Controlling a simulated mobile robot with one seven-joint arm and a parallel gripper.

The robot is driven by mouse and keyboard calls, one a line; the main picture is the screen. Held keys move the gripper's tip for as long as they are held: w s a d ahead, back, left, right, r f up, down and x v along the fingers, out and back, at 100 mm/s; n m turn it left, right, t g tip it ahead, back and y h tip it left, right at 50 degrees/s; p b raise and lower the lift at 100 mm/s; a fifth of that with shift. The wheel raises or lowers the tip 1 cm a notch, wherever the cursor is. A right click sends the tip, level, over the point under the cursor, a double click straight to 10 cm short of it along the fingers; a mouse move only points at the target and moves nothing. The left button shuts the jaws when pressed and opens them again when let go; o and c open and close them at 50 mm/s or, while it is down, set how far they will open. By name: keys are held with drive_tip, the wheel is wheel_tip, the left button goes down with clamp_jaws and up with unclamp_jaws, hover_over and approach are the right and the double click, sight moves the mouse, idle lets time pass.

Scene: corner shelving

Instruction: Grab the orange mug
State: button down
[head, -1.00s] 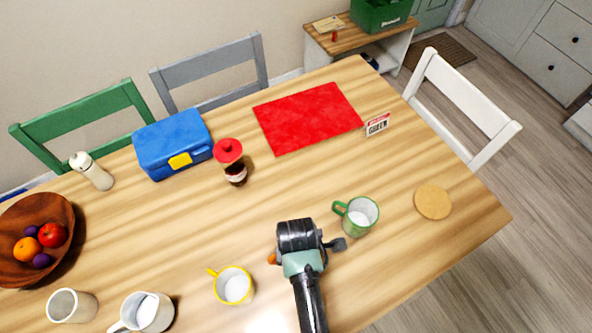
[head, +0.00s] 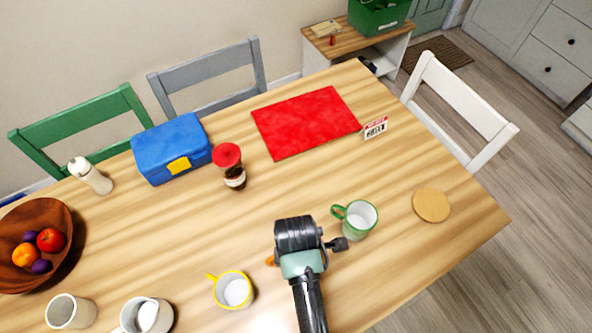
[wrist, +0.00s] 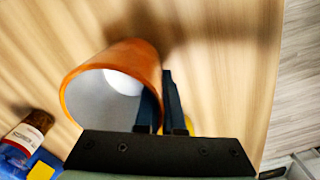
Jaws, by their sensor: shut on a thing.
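The orange mug (wrist: 115,72) fills the upper left of the wrist view, its pale grey inside open toward the camera. My gripper (wrist: 161,100) is shut on the mug's wall, with one dark finger inside the rim and the other outside. In the head view only a small orange piece of the mug (head: 270,260) shows at the left of my wrist. My arm hides the rest of it and the fingertips there. I cannot tell whether the mug touches the table.
A green mug (head: 358,222) stands close right of my wrist, and a yellow-rimmed mug (head: 234,290) stands to the left. A cork coaster (head: 431,204) lies right.

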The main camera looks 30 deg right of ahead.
wheel_tip(320, 180, up, 7)
idle(0.6)
drive_tip(key=shift+w, duration=0.1)
idle(2.8)
